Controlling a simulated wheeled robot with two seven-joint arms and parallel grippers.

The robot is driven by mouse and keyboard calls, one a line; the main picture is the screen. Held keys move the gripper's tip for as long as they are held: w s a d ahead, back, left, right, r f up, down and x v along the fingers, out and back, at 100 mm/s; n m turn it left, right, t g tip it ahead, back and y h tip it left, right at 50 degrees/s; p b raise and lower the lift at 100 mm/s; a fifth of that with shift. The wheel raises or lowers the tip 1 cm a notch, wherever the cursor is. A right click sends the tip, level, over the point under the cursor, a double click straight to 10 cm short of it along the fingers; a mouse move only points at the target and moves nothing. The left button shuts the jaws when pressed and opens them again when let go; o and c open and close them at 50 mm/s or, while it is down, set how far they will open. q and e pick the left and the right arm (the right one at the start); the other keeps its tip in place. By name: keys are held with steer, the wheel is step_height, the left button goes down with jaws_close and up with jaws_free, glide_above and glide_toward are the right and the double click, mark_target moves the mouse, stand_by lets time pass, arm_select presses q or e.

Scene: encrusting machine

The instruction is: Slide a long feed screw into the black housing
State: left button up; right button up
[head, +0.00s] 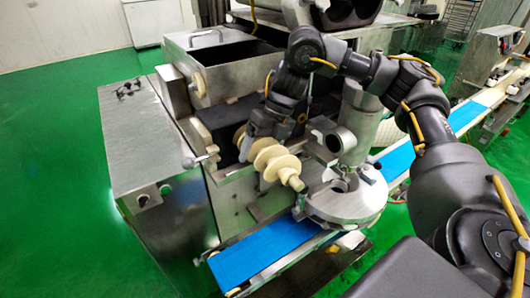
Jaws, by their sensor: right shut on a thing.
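A cream feed screw (272,162) with wide spiral flights is held at a slant in front of the machine. Its thin end points to the lower right and its other end to the upper left, toward the black housing (222,117). My right gripper (262,133) comes from above and is shut on the screw near its upper-left part. The gripper and screw cover part of the housing front, so I cannot tell whether the screw's far end is inside it. My left gripper is not in view.
A steel hopper (228,62) stands behind the housing. A round steel head (345,203) with an upright cylinder is close to the screw's right. A blue conveyor belt (262,250) runs below. A steel cabinet (150,150) stands left, with green floor (50,150) beyond.

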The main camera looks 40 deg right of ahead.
steer(key=shift+w+p, duration=0.6)
steer(key=shift+w, duration=1.1)
steer(key=o, duration=1.3)
steer(key=shift+s, duration=0.1)
steer(key=shift+o, duration=0.2)
steer(key=shift+r, duration=0.1)
steer(key=p+v, duration=0.5)
steer(key=p, duration=0.1)
steer(key=shift+d+r, duration=0.2)
steer(key=shift+v, duration=0.9)
